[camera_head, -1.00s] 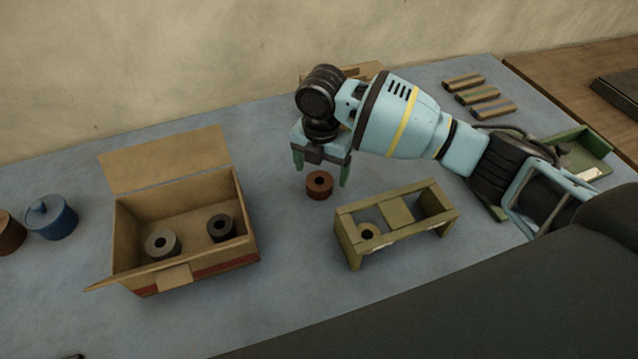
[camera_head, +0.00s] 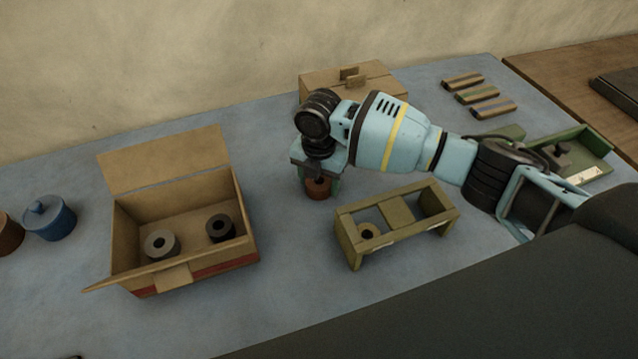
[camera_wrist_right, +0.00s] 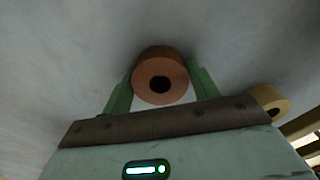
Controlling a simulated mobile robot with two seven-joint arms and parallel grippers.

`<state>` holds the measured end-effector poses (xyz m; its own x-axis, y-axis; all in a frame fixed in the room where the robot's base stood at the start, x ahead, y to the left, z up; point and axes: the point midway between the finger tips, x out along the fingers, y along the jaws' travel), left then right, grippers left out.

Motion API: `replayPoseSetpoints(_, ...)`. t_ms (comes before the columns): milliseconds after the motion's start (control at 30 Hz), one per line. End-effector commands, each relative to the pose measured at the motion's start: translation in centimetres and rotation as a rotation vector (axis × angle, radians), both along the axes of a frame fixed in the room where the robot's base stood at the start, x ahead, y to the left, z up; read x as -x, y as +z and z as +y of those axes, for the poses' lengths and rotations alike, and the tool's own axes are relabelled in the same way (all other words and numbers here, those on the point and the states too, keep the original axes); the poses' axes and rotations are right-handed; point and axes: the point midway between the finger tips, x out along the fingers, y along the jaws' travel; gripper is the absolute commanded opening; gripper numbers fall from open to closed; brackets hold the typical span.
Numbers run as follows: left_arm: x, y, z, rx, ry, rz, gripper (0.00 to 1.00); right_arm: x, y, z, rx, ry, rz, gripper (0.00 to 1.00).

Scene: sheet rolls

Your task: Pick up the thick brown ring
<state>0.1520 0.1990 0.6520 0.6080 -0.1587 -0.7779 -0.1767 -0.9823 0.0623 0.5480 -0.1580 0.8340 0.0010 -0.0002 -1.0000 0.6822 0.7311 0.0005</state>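The thick brown ring (camera_head: 318,189) stands on the blue-grey table, hole upward. My right gripper (camera_head: 319,184) is lowered over it, and one green finger shows to its right. In the right wrist view, the ring (camera_wrist_right: 160,77) sits between the two green fingers of my right gripper (camera_wrist_right: 161,85). The fingers are apart, one on each side. They look close to the ring's sides, and I cannot see clear contact. My left gripper is not in view.
An open cardboard box (camera_head: 199,266) with a grey and a dark ring stands to the left. An olive rack (camera_head: 352,238) holding a yellowish ring stands close at the right. A closed box (camera_head: 385,82) is behind my right arm. Blue (camera_head: 50,222) and brown pots stand far left.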

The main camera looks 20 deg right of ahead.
Motion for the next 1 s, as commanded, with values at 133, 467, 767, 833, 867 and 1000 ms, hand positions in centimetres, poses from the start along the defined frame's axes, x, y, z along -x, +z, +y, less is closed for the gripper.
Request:
replayPoseSetpoints(133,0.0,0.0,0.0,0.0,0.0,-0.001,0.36,0.0,0.0,0.0,0.0,0.0,0.0,0.4)
replayPoseSetpoints(467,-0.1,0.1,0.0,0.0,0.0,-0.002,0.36,0.0,0.3,0.0,-0.001,0.0,-0.002,0.32)
replayPoseSetpoints(767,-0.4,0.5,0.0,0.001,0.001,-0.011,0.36,-0.1,4.9,0.0,-0.002,0.0,-0.004,0.32)
replayPoseSetpoints(833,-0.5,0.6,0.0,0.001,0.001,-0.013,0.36,-0.1,6.3,0.0,-0.002,0.0,-0.006,0.32)
replayPoseSetpoints(867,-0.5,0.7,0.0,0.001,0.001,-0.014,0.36,-0.1,6.8,0.0,-0.002,0.0,-0.004,0.32)
replayPoseSetpoints(1000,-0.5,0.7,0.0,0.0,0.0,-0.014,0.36,-0.1,8.8,0.0,-0.002,0.0,-0.003,0.32)
